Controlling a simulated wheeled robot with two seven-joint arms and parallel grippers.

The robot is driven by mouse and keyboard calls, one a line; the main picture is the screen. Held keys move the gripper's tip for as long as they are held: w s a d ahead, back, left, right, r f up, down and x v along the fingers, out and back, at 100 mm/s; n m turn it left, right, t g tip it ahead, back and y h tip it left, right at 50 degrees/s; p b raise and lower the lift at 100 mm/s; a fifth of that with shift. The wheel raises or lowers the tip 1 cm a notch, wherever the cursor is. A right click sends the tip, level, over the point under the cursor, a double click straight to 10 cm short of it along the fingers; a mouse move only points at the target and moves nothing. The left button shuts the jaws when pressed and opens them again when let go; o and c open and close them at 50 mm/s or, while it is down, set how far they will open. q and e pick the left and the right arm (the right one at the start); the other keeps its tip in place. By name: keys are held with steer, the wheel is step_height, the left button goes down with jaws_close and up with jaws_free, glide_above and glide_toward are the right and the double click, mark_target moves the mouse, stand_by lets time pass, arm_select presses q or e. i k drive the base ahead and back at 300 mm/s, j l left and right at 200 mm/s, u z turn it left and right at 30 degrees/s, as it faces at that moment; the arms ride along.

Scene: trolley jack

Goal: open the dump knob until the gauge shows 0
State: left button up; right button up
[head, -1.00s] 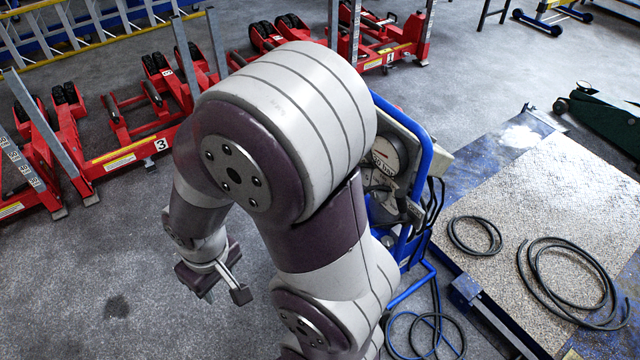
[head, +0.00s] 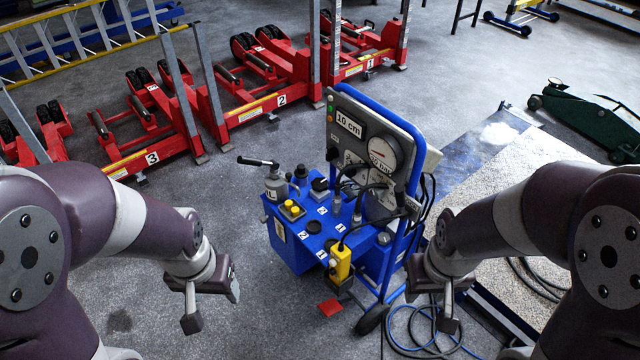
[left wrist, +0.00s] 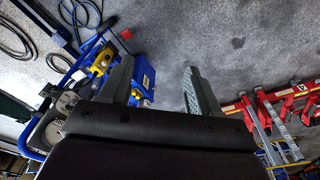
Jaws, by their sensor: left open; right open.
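The blue pump unit (head: 292,245) stands upright on the floor in the middle of the head view. Its grey panel carries a round white-faced gauge (head: 383,153); the reading is too small to make out. A black knob (head: 320,184) shows on the unit's top among hoses and fittings; I cannot tell which one is the dump knob. My left gripper (head: 213,303) is open and empty, left of the unit and apart from it. My right gripper (head: 430,303) is open and empty, right of the unit. The left wrist view shows the left fingers (left wrist: 160,90) spread with nothing between.
A yellow pendant (head: 341,262) hangs on the unit's front, above a red pedal (head: 331,307). Blue hose (head: 410,345) lies at the lower right. Red lifts (head: 250,105) line the back. A green trolley jack (head: 590,115) stands right. The floor left of the unit is clear.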

mark_target(319, 185)
steer(key=i+j+z, duration=0.25)
steer(key=z, duration=0.15)
steer(key=i+j+z, duration=0.25)
steer(key=z, duration=0.2)
steer(key=i+j+z, duration=0.15)
steer(key=j+z, duration=0.25)
steer(key=i+j, duration=0.15)
steer(key=j, duration=0.3)
steer(key=i+j, duration=0.1)
steer(key=j, duration=0.3)
steer(key=i+j+z, duration=0.1)
steer(key=j, duration=0.35)
